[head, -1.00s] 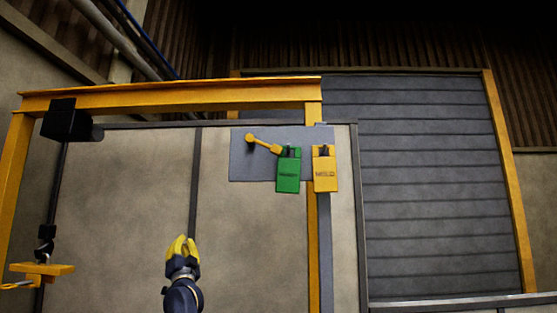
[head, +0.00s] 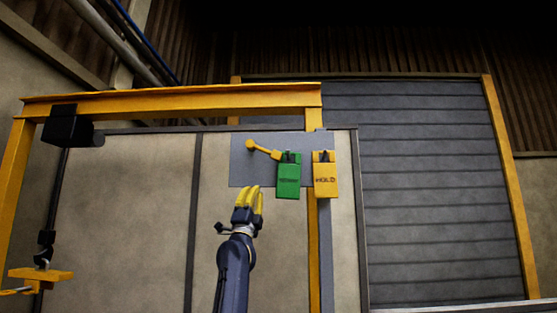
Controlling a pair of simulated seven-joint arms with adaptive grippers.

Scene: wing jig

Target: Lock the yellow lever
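The yellow lever (head: 264,150) is mounted on a grey plate (head: 240,170). It has a round knob at its upper left end and slopes down to the right, where its lower end meets a green box (head: 288,177). My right gripper (head: 250,190) has yellow fingers pointing up. It is below the lever and left of the green box, over the plate's lower edge in the picture. Its fingers look parted with nothing between them. Whether it touches the plate cannot be told. My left gripper is not in view.
A yellow beam (head: 180,102) runs above the plate. A black block (head: 68,125) hangs at its left end. A yellow bracket (head: 40,273) is at lower left.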

